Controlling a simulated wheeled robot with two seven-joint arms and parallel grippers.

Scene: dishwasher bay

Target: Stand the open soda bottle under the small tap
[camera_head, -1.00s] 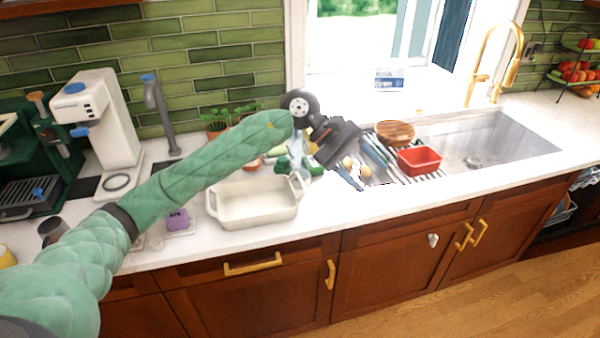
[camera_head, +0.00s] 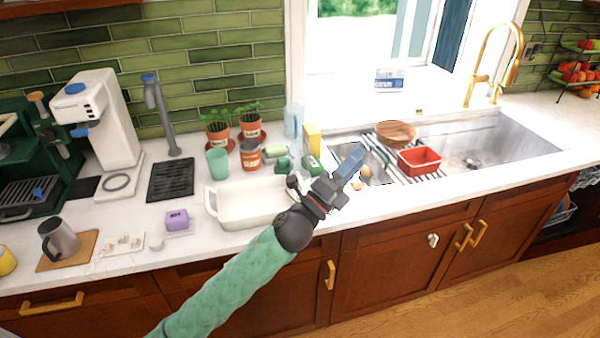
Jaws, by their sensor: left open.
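The small grey tap (camera_head: 158,112) stands at the back left of the counter, with a black ribbed drip mat (camera_head: 171,180) below and in front of it. Nothing stands on the mat. A tall pale-blue see-through vessel (camera_head: 293,120) is at the back, near the window corner; I cannot tell whether it is the soda bottle. No open soda bottle can be made out for certain. My left gripper (camera_head: 350,163) is open, over the front left of the sink area, right of the white dish. My forearm hides part of the counter front. My right gripper is out of view.
A white baking dish (camera_head: 211,204) lies between the mat and my gripper. Potted plants (camera_head: 217,132), a green cup (camera_head: 217,161), a tin (camera_head: 250,155) and a yellow box (camera_head: 312,140) crowd the back. A purple block (camera_head: 177,219) and metal mug (camera_head: 60,238) are front left.

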